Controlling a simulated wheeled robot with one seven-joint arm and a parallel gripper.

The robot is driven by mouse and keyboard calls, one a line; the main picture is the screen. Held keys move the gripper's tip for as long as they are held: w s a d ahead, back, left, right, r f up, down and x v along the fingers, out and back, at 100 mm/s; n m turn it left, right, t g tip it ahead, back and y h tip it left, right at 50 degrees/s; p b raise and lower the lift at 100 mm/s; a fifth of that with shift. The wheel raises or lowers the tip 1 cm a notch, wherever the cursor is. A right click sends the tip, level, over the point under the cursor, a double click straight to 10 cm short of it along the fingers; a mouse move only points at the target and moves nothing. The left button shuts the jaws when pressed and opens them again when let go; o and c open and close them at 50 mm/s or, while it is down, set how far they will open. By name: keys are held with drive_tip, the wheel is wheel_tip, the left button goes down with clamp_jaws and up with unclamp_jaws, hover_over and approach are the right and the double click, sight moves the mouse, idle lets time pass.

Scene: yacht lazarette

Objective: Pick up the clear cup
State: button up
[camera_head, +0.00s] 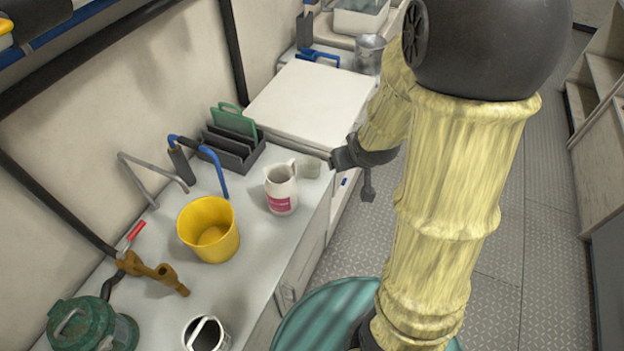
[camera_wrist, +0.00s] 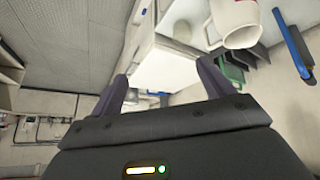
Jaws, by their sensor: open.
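A yellow bucket (camera_head: 209,229), a blue-handled tool (camera_head: 204,152) and a dark rack (camera_head: 232,150) stand left of the pitcher. The floor (camera_head: 545,200) at right is clear.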

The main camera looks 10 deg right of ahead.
drive_tip(key=w+d+f+n+t+y+b, duration=0.1)
drive_tip(key=w+f+t+b, duration=0.1)
drive_tip(key=w+f+b, duration=0.4)
drive_tip(key=w+d+f+n+t+y+b, duration=0.1)
drive_tip(key=w+d+f+n+t+b, duration=0.15)
drive_tip(key=f+b, duration=0.4)
drive_tip(key=n+t+y+b, duration=0.2)
drive_tip(key=t+y+b, duration=0.2)
drive_tip(key=y+b, duration=0.5)
approach(317, 172)
drive_tip(key=s+h+b, duration=0.1)
drive_tip(key=s, duration=0.2)
drive_tip(key=shift+w+d+r+m, duration=0.15)
drive_tip(key=shift+d+r+m, duration=0.1)
drive_tip(key=shift+d+r, duration=0.15)
drive_tip(key=b+x, duration=0.1)
drive_tip(key=x, duration=1)
drive_tip(key=shift+w+a, duration=0.15)
drive_tip(key=shift+w, duration=0.15)
drive_tip(key=shift+w+a, duration=0.15)
drive_tip(key=shift+w, duration=0.1)
